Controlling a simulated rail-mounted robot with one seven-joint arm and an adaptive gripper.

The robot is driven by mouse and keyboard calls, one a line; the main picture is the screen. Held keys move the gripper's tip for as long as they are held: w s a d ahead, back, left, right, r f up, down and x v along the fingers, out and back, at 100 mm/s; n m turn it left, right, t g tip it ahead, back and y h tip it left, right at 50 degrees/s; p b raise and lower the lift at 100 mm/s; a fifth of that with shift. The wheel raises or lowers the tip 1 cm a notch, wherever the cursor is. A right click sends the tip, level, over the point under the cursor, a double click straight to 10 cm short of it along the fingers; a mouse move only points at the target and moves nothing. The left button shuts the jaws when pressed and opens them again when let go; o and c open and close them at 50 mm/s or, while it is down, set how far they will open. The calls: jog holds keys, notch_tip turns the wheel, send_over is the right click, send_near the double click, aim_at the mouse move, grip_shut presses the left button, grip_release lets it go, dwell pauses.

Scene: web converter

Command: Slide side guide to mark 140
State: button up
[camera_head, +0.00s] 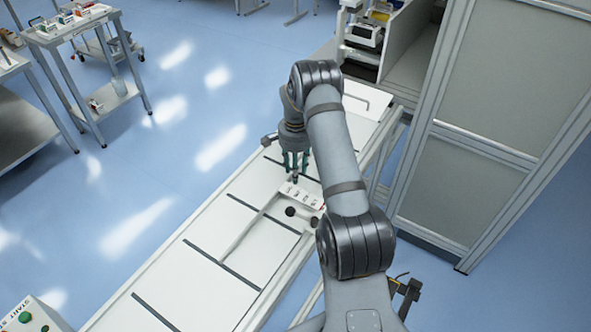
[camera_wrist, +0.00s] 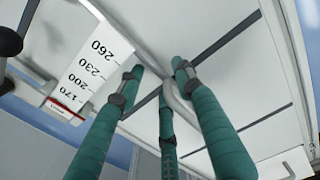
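The side guide (camera_head: 245,230) is a pale bar lying along the white conveyor bed. A small label with a red strip (camera_wrist: 66,111) sits just past 170. No 140 is readable.
Dark knobs (camera_head: 290,211) sit beside the scale plate, and one shows at the wrist view's left edge (camera_wrist: 9,41). Dark strips (camera_head: 222,264) cross the bed. A tall grey cabinet (camera_head: 490,120) stands right. Open blue floor and a trolley (camera_head: 75,30) are left.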

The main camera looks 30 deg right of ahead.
jog(key=shift+r, duration=0.1)
notch_tip(320, 180, up, 12)
dwell(0.5)
notch_tip(320, 180, down, 12)
jog(key=shift+s+d, duration=0.3)
jog(key=shift+s, duration=0.15)
dwell(0.4)
